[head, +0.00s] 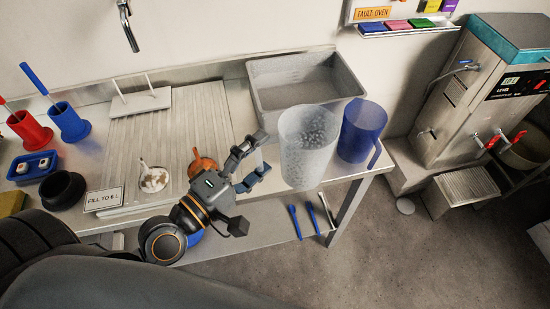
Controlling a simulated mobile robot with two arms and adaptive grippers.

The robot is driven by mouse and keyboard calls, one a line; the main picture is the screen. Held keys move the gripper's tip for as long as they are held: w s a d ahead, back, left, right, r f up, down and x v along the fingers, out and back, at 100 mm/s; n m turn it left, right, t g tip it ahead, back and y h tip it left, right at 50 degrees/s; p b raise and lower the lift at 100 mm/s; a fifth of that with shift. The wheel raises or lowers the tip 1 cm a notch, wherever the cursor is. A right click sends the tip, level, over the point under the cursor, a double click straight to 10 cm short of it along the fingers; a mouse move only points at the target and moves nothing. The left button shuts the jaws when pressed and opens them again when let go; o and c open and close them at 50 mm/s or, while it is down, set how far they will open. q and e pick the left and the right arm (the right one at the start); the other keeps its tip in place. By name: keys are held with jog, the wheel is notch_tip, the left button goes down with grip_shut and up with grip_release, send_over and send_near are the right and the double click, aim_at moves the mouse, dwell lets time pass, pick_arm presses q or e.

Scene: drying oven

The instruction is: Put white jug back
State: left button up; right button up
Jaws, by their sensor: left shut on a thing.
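The white jug (307,150) is a tall, translucent, speckled vessel. It is upright in the head view, in front of the steel sink and left of the blue jug. Its base overlaps the bench's front edge in the picture, and I cannot tell whether it touches the bench. My left gripper (264,154) is at the jug's left side, shut on it, with the fingers around what seems to be its handle. The grip hides the handle largely. My right gripper is not in view.
A blue jug (360,131) stands close on the right, near the bench end. The sink (270,97) is behind. A steel boiler (470,100) stands right.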

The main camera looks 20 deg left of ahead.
pick_arm(q)
jog(key=shift+w+a+f+b, duration=0.65)
jog(key=shift+w+f+b, duration=0.35)
jog(key=shift+w+f, duration=0.8)
jog(key=shift+w+a+f+b, duration=0.6)
jog(key=shift+w+f+b, duration=0.45)
jog(key=shift+w+f, duration=0.8)
jog(key=shift+w+a+f+b, duration=0.65)
jog(key=shift+w+f+b, duration=0.55)
jog(key=shift+f, duration=1)
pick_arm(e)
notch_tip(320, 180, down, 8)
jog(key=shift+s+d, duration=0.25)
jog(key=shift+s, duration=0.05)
pick_arm(q)
jog(key=shift+w, duration=0.15)
jog(key=shift+f, duration=0.1)
jog(key=o, duration=1.4)
jog(key=shift+f, duration=0.1)
jog(key=shift+o, duration=0.7)
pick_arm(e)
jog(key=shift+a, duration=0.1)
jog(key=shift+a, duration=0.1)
